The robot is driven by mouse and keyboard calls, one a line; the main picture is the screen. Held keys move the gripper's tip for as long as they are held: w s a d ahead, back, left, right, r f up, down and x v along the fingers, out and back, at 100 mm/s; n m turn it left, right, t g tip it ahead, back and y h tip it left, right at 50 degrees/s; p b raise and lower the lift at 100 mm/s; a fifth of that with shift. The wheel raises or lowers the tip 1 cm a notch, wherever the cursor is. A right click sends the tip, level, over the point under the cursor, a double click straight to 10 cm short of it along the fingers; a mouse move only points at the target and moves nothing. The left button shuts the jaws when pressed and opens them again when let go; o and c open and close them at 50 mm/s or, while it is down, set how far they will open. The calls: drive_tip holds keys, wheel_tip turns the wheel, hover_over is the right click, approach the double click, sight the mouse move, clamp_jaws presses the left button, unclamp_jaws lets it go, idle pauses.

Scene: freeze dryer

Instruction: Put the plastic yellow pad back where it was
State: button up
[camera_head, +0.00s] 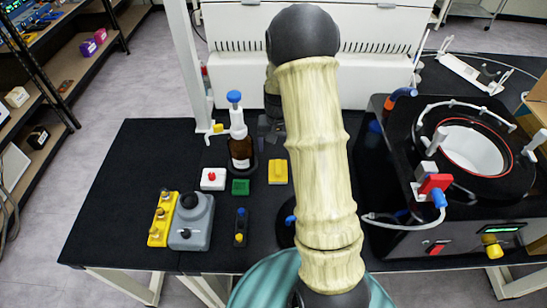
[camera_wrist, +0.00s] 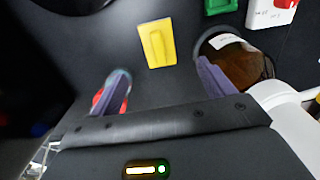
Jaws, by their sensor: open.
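The yellow pad (camera_head: 278,172) lies flat on the black table, just left of my arm in the head view. It is a small rectangle with a raised ridge along its middle. In the wrist view the yellow pad (camera_wrist: 157,44) lies beyond the fingertips, between their lines. My gripper (camera_wrist: 160,75) is open and empty, its two dark purple fingers spread apart. In the head view my gripper is mostly hidden behind my arm, near the back of the table. Nothing touches the pad in either view.
A brown bottle (camera_head: 241,150) with a blue-topped pump stands left of the pad; in the wrist view the bottle (camera_wrist: 232,62) is close by the right finger. A green block (camera_head: 240,187) and a white box with a red button (camera_head: 213,179) sit nearby. The freeze dryer (camera_head: 455,225) stands right.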

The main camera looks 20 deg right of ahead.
drive_tip(key=s+a+r+n, duration=0.1)
drive_tip(key=s+a+r, duration=0.2)
drive_tip(key=s, duration=0.3)
drive_tip(key=s+a+r+n+t, duration=0.1)
drive_tip(key=s+a+r+n, duration=0.1)
drive_tip(key=s, duration=0.3)
drive_tip(key=s+a+r+n+t, duration=0.1)
drive_tip(key=s+a+r, duration=0.4)
drive_tip(key=s, duration=0.1)
drive_tip(key=shift+s, duration=0.35)
drive_tip(key=shift+r, duration=0.1)
